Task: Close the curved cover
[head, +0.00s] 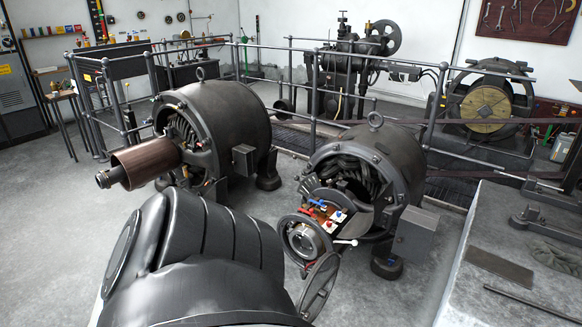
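No gripper shows in the head view. The right dynamo (345,140) has an open front end, and dark coils (352,170) show inside it. A curved dark plate (358,216) sits at the lower right of this opening; it may be the curved cover, but I cannot tell for sure. A round bearing housing (304,238) sticks out in front, below a small board with red and blue parts (322,208). A dark rounded plate (319,286) stands tilted below the housing; how it is attached is unclear.
A left dynamo (232,118) with a copper-brown cylinder (146,163) stands beside it. A large dark ribbed form hides the lower-left foreground. Railings (300,122) run behind the dynamos. A grey block (520,255) stands at right. Grey floor (60,230) is clear at left.

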